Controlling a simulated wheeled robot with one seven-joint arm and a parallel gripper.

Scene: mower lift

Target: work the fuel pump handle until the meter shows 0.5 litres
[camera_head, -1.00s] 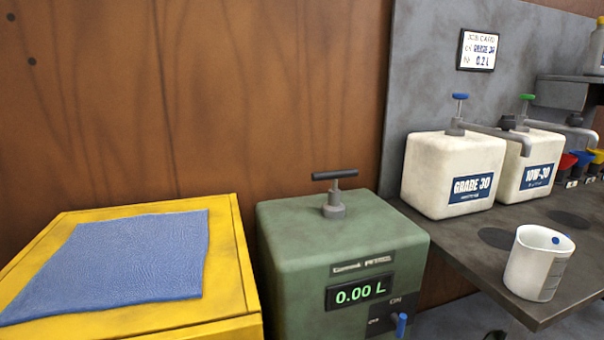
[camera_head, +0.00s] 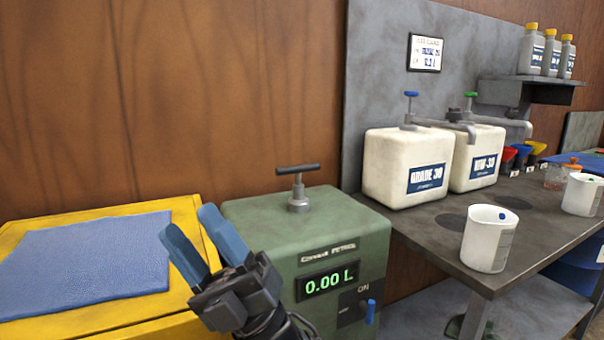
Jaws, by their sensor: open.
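The green fuel pump (camera_head: 245,215) stands at the middle, with a dark T-shaped handle (camera_head: 298,170) on a grey stem on its top. The handle's crossbar sits a little above the top face. The green-lit meter (camera_head: 327,283) on its front reads 0.00 L. A blue lever (camera_head: 370,312) is beside the word ON; part of its label is hard to read. My gripper (camera_head: 197,235) has blue fingers and is open and empty. It shows in front of the pump's left side and the yellow cabinet, left of and lower than the handle, apart from it.
A blue cloth (camera_head: 90,262) lies on the yellow cabinet (camera_head: 165,318) at left. The workbench (camera_head: 425,225) at right holds two white oil containers (camera_head: 405,165) with pump spouts and a white measuring jug (camera_head: 488,240). A brown wall stands behind.

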